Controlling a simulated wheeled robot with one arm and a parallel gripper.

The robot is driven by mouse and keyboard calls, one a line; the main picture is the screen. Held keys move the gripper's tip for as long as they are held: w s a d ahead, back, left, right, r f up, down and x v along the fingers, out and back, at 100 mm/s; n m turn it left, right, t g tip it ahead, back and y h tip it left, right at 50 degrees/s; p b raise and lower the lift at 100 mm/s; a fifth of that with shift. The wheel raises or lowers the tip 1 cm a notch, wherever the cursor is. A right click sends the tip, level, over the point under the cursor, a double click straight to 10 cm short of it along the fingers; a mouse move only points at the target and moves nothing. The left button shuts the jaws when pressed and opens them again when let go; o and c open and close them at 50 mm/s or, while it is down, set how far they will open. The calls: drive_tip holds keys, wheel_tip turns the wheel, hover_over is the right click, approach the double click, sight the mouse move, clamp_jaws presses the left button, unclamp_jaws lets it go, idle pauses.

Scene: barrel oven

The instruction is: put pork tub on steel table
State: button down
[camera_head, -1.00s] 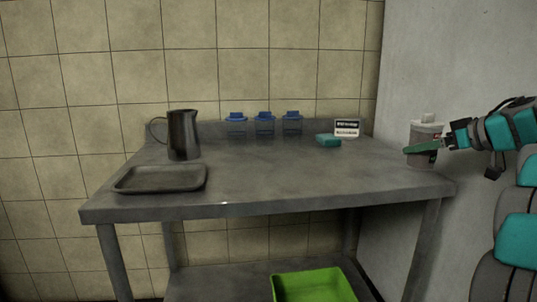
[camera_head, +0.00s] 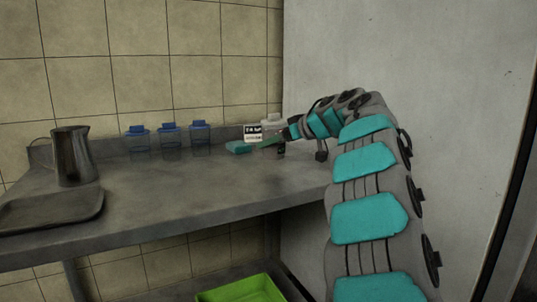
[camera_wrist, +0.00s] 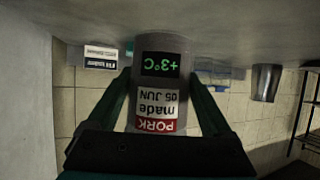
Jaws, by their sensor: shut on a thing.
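The pork tub (camera_wrist: 158,90) is a grey tub with a "PORK made 05 JUN" label and a green "+3°C" display. It appears upside down in the wrist view, between the two fingers of my gripper (camera_wrist: 160,105), which is shut on it. In the head view, the tub (camera_head: 272,122) is at the back right of the steel table (camera_head: 190,195), partly hidden by my gripper (camera_head: 277,141) and the sign. I cannot tell whether its base touches the tabletop.
A small sign (camera_head: 253,133) and a teal block (camera_head: 238,147) are just left of the tub. Several blue-lidded containers (camera_head: 169,140) line the back. A dark pitcher (camera_head: 73,157) and a tray (camera_head: 50,208) stand left. The table's middle is clear. A green crate (camera_head: 240,290) is below.

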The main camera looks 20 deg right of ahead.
sight(269, 153)
drive_tip(key=shift+w+a, duration=0.5)
drive_tip(key=shift+w, duration=0.25)
drive_tip(key=shift+f, duration=0.15)
wheel_tip(269, 153, down, 4)
drive_tip(key=shift+r+b, duration=0.25)
drive_tip(key=shift+b, duration=0.65)
drive_tip(key=shift+r, duration=0.1)
unclamp_jaws()
drive_tip(key=p+v, duration=0.1)
drive_tip(key=v, duration=1.1)
